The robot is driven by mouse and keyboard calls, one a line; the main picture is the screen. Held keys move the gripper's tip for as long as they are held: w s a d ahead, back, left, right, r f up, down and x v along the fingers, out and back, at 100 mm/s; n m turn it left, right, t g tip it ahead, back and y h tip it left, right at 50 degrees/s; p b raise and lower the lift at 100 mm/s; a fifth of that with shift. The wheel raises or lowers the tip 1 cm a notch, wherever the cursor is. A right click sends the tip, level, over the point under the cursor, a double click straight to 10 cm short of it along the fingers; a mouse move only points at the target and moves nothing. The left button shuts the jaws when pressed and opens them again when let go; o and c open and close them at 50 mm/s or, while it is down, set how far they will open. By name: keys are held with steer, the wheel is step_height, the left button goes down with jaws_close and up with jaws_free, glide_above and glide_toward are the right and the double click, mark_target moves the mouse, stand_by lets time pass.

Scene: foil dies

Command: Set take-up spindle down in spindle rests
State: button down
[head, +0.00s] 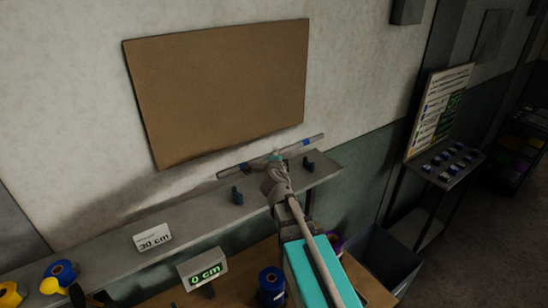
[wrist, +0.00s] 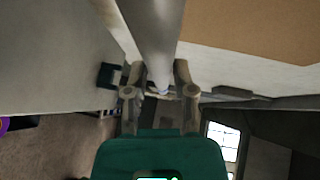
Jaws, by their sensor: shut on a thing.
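The take-up spindle (head: 238,170) is a long grey rod with a blue band towards its right end. My gripper (head: 277,158) is shut on it near its middle and holds it above the wall shelf, slightly tilted in the picture. In the wrist view the spindle (wrist: 155,35) runs large and close between the fingers of my gripper (wrist: 160,75). The spindle rests are two small dark blue notched blocks on the shelf, a left one (head: 237,196) and a right one (head: 308,166). Both rests look empty, with the spindle apart from them.
The grey shelf (head: 200,217) runs along the wall under a brown board (head: 220,90). A blue roll (head: 271,285) is on the wooden bench. A panel stand (head: 451,163) is at the right.

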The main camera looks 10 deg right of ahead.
steer(key=shift+f+b, duration=4.5)
steer(key=shift+f, duration=0.15)
steer(key=shift+c, duration=1.8)
jaws_free()
steer(key=shift+w, duration=0.1)
